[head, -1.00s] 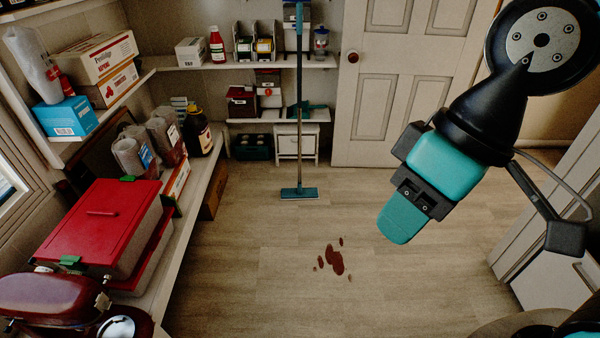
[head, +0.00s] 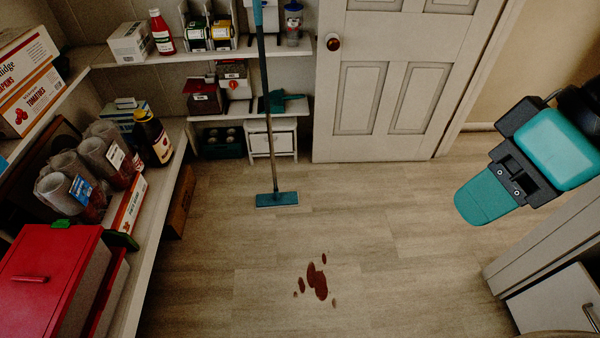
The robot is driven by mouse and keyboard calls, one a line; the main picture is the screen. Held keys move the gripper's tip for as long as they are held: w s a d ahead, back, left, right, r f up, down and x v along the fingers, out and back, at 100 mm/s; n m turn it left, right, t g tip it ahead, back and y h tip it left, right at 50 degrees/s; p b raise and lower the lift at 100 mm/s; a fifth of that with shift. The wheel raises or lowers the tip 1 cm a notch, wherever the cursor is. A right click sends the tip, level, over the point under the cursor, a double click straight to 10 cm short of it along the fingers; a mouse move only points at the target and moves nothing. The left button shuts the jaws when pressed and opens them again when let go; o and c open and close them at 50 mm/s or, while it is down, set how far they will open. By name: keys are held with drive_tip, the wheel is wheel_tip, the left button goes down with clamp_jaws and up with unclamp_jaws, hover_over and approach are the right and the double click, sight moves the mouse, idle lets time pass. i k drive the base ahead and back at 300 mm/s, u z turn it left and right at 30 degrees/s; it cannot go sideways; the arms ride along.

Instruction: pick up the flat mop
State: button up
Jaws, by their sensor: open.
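The flat mop (head: 277,199) stands upright on the floor in front of the back shelves. Its flat teal head rests on the floor, and its long thin pole rises past the shelves to a blue upper part cut off by the top edge of the head view. My gripper (head: 484,197) is at the right of the view, in the air, well apart from the mop. It is open and empty; it shows nearly edge-on, with one teal finger pad covering the other.
Dark red spots (head: 317,281) lie on the floor in front of the mop. A shelf along the left holds a red box (head: 50,270), cups and a bottle (head: 152,138). A white door (head: 390,85) is at the back. A white cabinet (head: 560,305) is at lower right.

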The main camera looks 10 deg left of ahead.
sight(276, 200)
drive_tip(key=u, duration=0.1)
drive_tip(key=i, duration=1)
drive_tip(key=u, duration=0.65)
drive_tip(key=i, duration=0.5)
drive_tip(key=u, duration=0.25)
